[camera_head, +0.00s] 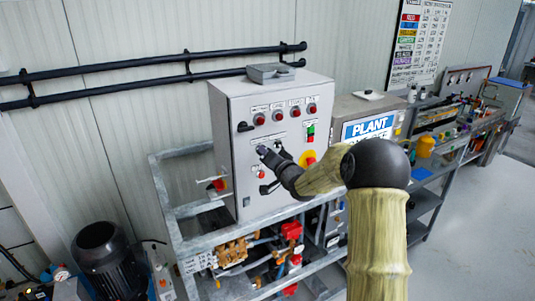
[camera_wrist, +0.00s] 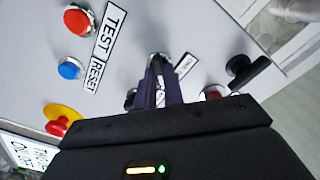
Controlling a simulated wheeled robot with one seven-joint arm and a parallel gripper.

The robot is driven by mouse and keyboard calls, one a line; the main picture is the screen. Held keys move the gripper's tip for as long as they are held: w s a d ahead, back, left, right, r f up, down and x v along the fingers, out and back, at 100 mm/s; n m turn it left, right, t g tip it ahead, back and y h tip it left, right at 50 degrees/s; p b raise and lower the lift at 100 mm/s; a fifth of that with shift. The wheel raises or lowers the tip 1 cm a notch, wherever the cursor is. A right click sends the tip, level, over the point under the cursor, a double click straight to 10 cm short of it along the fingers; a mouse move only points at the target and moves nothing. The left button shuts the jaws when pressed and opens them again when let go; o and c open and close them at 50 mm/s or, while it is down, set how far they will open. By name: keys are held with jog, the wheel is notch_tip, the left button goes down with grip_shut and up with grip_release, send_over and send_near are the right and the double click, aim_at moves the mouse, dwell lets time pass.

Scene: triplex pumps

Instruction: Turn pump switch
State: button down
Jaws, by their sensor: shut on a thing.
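The control box (camera_head: 228,130) is a grey cabinet with lights, buttons and switches on its front. My gripper (camera_head: 268,155) reaches in from the right and its tips are at the middle of that front. In the wrist view, the dark fingers of my gripper (camera_wrist: 160,82) are close together at a pump switch (camera_wrist: 156,61) with a silver collar. They are shut on its knob, which they mostly hide, so its angle cannot be told. Another black switch (camera_wrist: 131,98) sits just beside the fingers, partly covered.
A yellow-and-red emergency stop (camera_head: 308,158) is right of my gripper. A red button (camera_wrist: 78,20) and blue button (camera_wrist: 69,68) are near the fingers, with a black door handle (camera_wrist: 248,72) opposite. Pipes and a metal frame (camera_head: 190,246) lie below; open floor (camera_head: 470,225) is at right.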

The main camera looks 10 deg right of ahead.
jog(key=shift+r, duration=0.1)
jog(key=shift+d, duration=0.25)
jog(key=c, duration=1.5)
grip_release()
jog(key=shift+w, duration=0.1)
jog(key=b+v, duration=0.6)
jog(key=v, duration=1.1)
jog(key=shift+s, duration=0.2)
jog(key=shift+w+a, duration=0.1)
jog(key=shift+a, duration=0.1)
